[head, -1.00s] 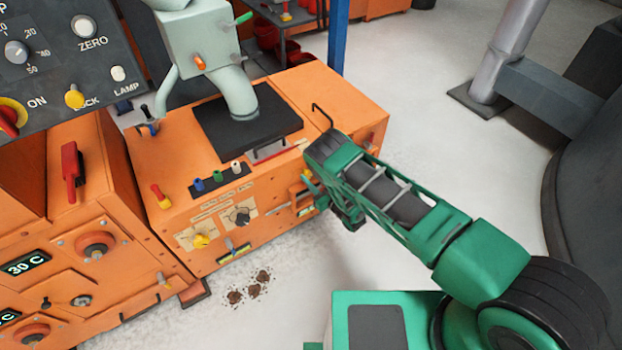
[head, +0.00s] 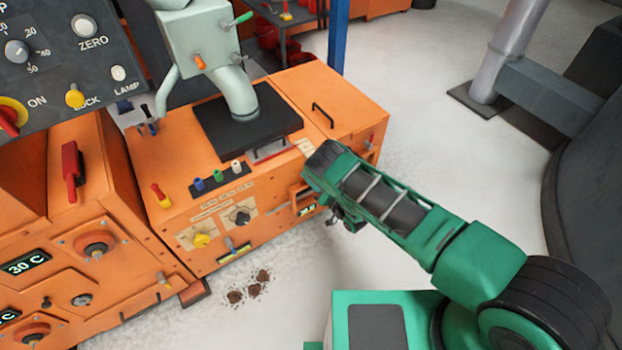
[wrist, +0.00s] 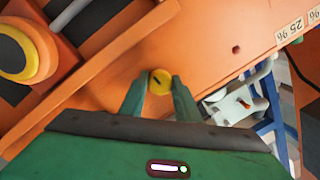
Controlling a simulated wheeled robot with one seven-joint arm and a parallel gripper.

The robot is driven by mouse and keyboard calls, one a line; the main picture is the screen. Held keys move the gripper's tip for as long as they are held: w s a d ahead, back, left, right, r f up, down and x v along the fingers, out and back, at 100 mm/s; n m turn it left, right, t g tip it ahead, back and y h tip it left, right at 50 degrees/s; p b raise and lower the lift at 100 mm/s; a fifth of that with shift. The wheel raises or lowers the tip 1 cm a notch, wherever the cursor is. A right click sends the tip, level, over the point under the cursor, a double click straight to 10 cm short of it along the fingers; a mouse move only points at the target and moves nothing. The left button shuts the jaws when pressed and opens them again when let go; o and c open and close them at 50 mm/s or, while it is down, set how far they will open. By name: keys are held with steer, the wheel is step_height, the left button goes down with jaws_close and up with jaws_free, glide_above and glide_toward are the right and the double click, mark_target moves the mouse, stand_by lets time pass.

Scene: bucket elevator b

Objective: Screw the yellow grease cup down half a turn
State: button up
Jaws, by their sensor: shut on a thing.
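The yellow grease cup (wrist: 160,82) is a small round yellow cap with a dark mark across its face. In the wrist view it sits against an orange panel (wrist: 205,45). My gripper (wrist: 159,84) has one green finger on each side of the cup and is shut on it. In the head view my green arm reaches to the front right of the orange machine (head: 262,225). The cup and fingertips cannot be made out there, behind my arm.
A larger yellow knob (wrist: 18,55) stands out at the upper left of the wrist view. In the head view, a black handle (head: 323,115) is on the machine top and a yellow knob (head: 202,241) on its front. Dark clumps (head: 250,287) lie on the open floor.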

steer(key=shift+d+f+m, duration=0.25)
steer(key=shift+d+m, duration=0.05)
steer(key=o, duration=0.8)
steer(key=shift+o, duration=1.2)
steer(key=shift+a+r, duration=0.1)
steer(key=shift+a, duration=0.05)
steer(key=v, duration=1)
steer(key=shift+s+d, duration=0.25)
steer(key=shift+d, duration=0.05)
